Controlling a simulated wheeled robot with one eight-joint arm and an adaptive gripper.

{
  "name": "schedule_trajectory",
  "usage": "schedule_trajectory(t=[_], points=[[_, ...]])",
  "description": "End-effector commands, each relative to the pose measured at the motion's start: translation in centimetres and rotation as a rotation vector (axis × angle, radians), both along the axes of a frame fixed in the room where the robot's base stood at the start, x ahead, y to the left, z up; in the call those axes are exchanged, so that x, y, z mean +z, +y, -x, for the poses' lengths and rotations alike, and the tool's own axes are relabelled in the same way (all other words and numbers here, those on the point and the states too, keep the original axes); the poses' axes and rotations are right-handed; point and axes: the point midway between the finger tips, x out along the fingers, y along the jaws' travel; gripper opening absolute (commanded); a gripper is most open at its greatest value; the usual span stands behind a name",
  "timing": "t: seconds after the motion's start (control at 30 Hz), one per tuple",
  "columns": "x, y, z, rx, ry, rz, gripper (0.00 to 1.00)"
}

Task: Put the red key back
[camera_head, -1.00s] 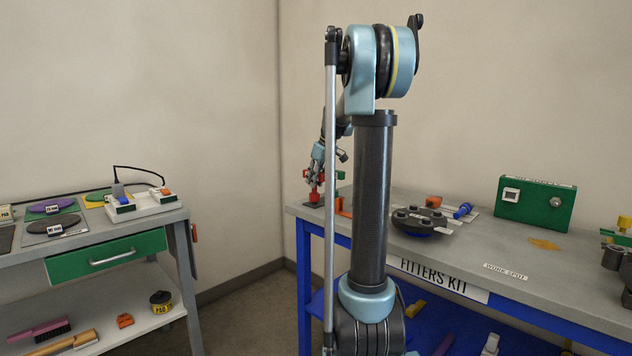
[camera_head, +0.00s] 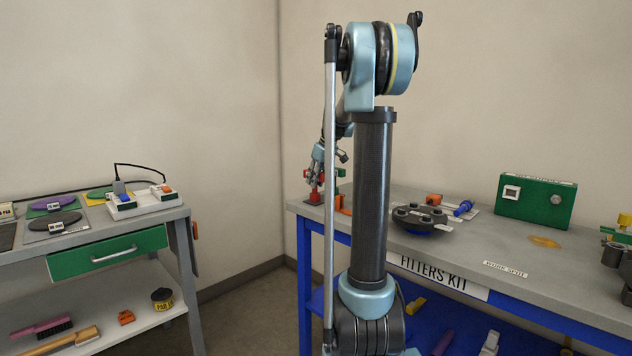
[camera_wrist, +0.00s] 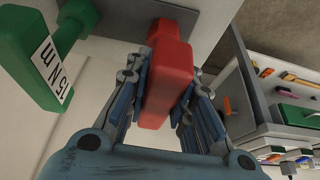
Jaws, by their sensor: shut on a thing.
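The red key (camera_wrist: 168,85) is a chunky red piece seen close up in the wrist view, between the fingers of my gripper (camera_wrist: 166,68). My gripper is shut on it. In the head view, the red key (camera_head: 314,195) shows as a small red shape at the far left end of the blue-framed bench, below my gripper (camera_head: 317,179). The key's far end is close to a grey plate in the wrist view; I cannot tell whether it is seated there. My arm column hides part of this area.
A green piece with a white label (camera_wrist: 42,68) stands left of the key in the wrist view. An orange piece (camera_head: 343,206) is just right of it in the head view. A black round fixture (camera_head: 420,217) and green box (camera_head: 535,201) are farther along the bench.

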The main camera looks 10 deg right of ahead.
Motion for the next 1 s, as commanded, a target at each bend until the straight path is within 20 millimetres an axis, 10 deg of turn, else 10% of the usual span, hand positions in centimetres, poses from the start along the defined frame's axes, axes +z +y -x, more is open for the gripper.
schedule_trajectory(t=[0.47, 0.5, 0.6, 1.0], points=[[-1.02, -0.14, 0.15, 0.0, 0.004, 0.003, 0.0], [-1.01, -0.14, 0.16, 0.0, 0.004, 0.003, 0.29], [-0.94, -0.14, 0.15, -0.001, 0.003, 0.002, 0.46], [-0.4, -0.24, 0.22, -0.001, 0.002, 0.001, 0.46]])
